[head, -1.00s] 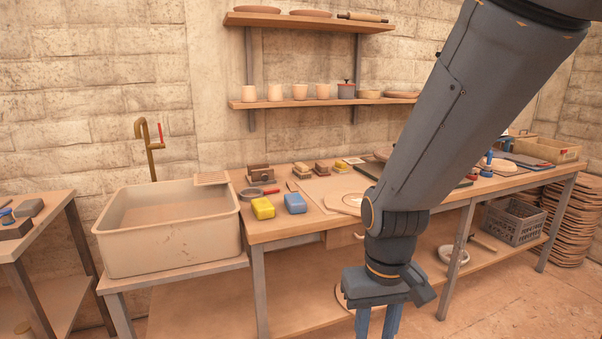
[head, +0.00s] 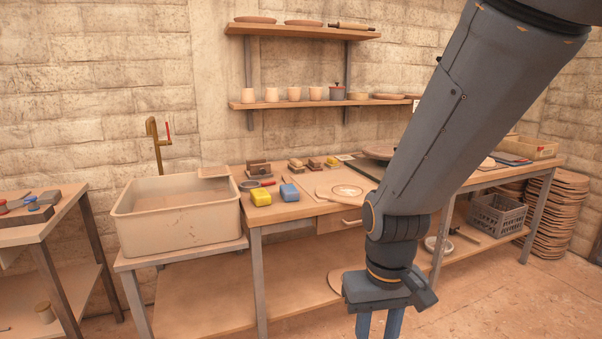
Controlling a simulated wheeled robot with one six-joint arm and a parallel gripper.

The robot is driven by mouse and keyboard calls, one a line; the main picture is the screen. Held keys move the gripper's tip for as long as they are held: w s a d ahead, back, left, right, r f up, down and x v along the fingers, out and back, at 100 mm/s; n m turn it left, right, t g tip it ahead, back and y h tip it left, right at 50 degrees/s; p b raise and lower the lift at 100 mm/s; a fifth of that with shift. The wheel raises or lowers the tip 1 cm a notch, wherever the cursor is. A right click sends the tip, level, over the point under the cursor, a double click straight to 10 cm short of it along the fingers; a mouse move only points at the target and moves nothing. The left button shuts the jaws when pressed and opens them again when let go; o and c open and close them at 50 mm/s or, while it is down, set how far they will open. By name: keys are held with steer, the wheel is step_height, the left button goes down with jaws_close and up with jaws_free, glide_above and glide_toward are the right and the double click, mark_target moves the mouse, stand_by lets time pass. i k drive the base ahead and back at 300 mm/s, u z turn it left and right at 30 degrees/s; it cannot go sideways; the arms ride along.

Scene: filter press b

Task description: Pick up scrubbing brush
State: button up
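Several small brown block-shaped items stand on the worktable (head: 300,208) near the wall: a larger one (head: 258,169), and two smaller ones, one at the left (head: 296,164) and one at the right (head: 314,163). Any of them could be the scrubbing brush; they are too small to tell. A yellow block (head: 260,197) and a blue block (head: 289,192) lie nearer the front edge. My gripper (head: 379,326) hangs in front of the table, pointing down, away from all of these. Its blue fingers are apart with nothing seen between them; their tips are cut off by the picture edge.
A deep sink basin (head: 180,230) with a brass tap (head: 158,145) stands left of the worktable. A side table (head: 30,232) with small items is at far left. Wall shelves (head: 300,104) hold cups. A grey crate (head: 497,215) sits low at right. Open floor lies at right front.

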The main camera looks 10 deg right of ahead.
mark_target(295, 166)
steer(key=z, duration=0.9)
steer(key=i, duration=1.45)
steer(key=u, duration=0.55)
